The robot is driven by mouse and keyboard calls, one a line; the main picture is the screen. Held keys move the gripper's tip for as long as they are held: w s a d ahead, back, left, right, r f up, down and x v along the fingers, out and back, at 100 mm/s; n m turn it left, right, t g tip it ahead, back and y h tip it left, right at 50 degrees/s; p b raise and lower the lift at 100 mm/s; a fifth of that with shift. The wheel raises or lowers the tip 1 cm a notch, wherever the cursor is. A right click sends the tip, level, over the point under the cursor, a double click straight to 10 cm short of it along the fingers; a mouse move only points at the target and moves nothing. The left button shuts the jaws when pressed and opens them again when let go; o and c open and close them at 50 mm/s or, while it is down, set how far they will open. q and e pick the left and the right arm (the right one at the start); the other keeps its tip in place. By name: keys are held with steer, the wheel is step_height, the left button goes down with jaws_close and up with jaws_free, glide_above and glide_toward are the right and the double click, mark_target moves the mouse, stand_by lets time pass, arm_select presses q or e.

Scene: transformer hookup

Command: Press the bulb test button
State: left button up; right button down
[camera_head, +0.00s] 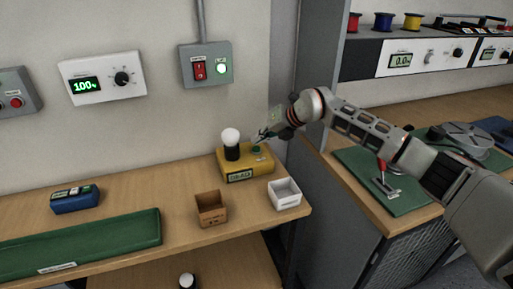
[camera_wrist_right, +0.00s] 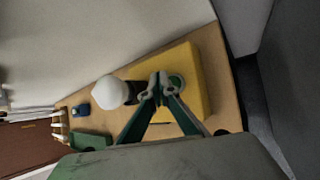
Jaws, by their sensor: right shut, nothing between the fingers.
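The yellow bulb tester (camera_head: 247,174) stands on the wooden bench at its back right, and fills the middle of the right wrist view (camera_wrist_right: 195,60). A white bulb (camera_head: 230,136) stands upright in its black socket; it also shows in the right wrist view (camera_wrist_right: 108,91). The green round button (camera_head: 257,149) is on the tester's top, right of the bulb. My right gripper (camera_head: 260,137) is shut and empty, with its tips close over the button. In the right wrist view the tips (camera_wrist_right: 160,78) partly cover the button (camera_wrist_right: 177,82); I cannot tell whether they touch.
A brown box (camera_head: 211,208) and a white box (camera_head: 284,194) stand in front of the tester. A green mat (camera_head: 90,243) and a blue device (camera_head: 75,199) lie to the left. A switch box (camera_head: 205,64) with a lit lamp hangs on the wall behind. A grey cabinet is at right.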

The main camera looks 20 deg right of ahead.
mark_target(259, 148)
steer(key=shift+r+p, duration=0.7)
steer(key=shift+r, duration=0.5)
step_height(259, 148, up, 3)
steer(key=shift+f+p, duration=0.1)
steer(key=shift+p, duration=0.9)
arm_select(q)
steer(key=r, duration=0.4)
steer(key=shift+w+r, duration=0.1)
steer(key=shift+w, duration=0.2)
arm_select(e)
steer(key=shift+f, duration=0.1)
arm_select(q)
steer(key=shift+w+r, duration=0.1)
steer(key=shift+w, duration=0.05)
steer(key=shift+w+r, duration=0.1)
steer(key=shift+w, duration=0.15)
